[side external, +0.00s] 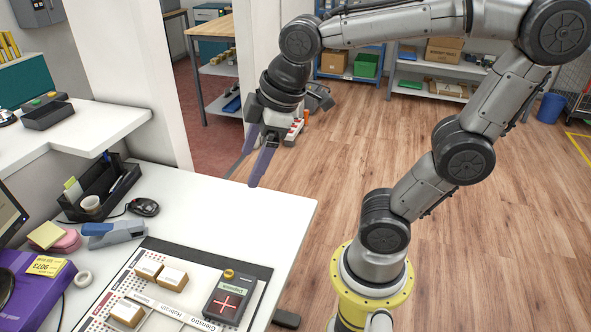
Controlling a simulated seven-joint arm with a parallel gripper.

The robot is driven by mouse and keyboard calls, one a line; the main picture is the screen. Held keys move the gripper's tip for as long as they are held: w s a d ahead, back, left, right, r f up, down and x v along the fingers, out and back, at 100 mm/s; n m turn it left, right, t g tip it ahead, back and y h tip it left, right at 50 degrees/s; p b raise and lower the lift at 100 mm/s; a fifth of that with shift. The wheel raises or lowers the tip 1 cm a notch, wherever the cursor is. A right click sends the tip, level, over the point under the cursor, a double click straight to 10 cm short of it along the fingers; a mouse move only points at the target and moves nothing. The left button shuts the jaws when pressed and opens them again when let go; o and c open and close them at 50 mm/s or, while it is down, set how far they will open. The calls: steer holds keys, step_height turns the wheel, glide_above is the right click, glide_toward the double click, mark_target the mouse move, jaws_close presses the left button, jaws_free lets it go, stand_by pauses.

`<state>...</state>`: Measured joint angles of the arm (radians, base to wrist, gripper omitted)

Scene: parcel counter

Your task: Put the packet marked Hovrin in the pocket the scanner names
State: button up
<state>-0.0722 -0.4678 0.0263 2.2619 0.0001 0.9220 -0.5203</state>
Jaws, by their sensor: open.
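My gripper (246,178) is open and empty, its purple fingers pointing down above the counter's far right edge, well apart from the packets. Three small brown packets with white tops sit on the left of the board: one at the back (149,269), one beside it (172,278) and one nearer the front (127,312). I cannot read the name Hovrin on any of them. A dark scanner (221,313) lies on the board's right, showing a red cross and a small green label too small to read surely. The pocket tray (165,308) has label strips and is cut off by the lower frame edge.
The white counter (210,210) is clear behind the board. A raised white shelf (90,125) stands behind.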

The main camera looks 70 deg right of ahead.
steer(key=s+d+f+m+t, duration=0.1)
steer(key=s+f+m, duration=0.1)
steer(key=s+m, duration=0.4)
steer(key=shift+s+d+f+m, duration=0.3)
steer(key=shift+s+d+m, duration=0.1)
steer(key=shift+s, duration=0.25)
